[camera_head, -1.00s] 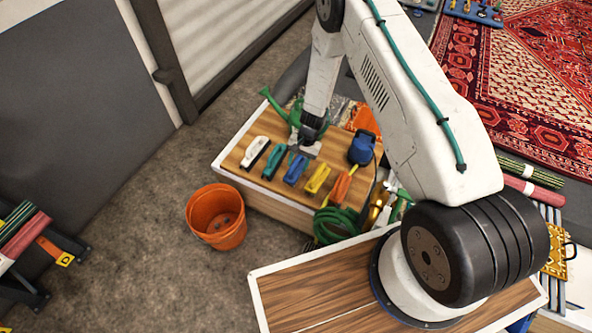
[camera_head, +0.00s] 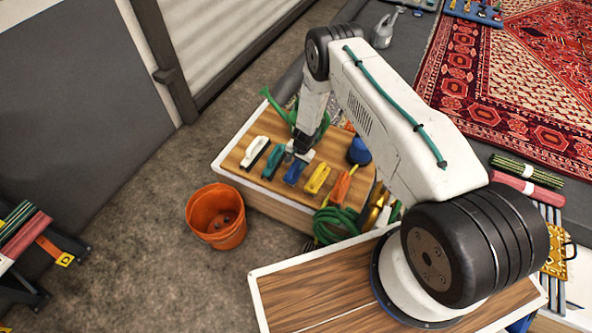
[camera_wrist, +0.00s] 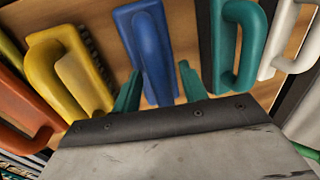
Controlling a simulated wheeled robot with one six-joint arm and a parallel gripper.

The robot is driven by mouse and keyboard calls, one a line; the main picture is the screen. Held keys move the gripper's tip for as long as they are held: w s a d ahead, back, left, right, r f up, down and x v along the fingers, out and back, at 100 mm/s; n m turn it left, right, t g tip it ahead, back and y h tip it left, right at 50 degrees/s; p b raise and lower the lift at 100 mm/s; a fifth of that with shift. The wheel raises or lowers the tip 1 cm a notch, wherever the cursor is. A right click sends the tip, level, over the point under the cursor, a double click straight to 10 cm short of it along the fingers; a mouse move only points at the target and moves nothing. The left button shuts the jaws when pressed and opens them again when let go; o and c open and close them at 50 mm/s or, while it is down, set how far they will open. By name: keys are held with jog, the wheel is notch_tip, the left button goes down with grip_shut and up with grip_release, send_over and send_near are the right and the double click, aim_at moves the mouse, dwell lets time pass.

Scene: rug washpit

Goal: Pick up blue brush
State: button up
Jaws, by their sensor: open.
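The blue brush (camera_head: 295,171) lies in a row of brushes on the wooden table top (camera_head: 233,160). In the wrist view the blue brush (camera_wrist: 148,50) is at the top centre, its near end between the two green fingertips of my gripper (camera_wrist: 158,88). The fingers are apart, one on each side of that end, and I cannot tell whether they touch it. In the head view my gripper (camera_head: 297,154) is right above the far end of the blue brush and hides part of it.
A teal brush (camera_head: 273,161) and a white brush (camera_head: 255,152) lie left of the blue one. A yellow brush (camera_head: 317,179) and an orange brush (camera_head: 340,187) lie right of it. A green watering can (camera_head: 284,113) stands behind. An orange bucket (camera_head: 216,217) stands on the floor.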

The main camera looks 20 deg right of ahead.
jog(key=shift+f, duration=0.1)
jog(key=shift+c, duration=0.3)
grip_shut()
notch_tip(320, 180, up, 10)
jog(key=shift+r, duration=0.1)
dwell(0.3)
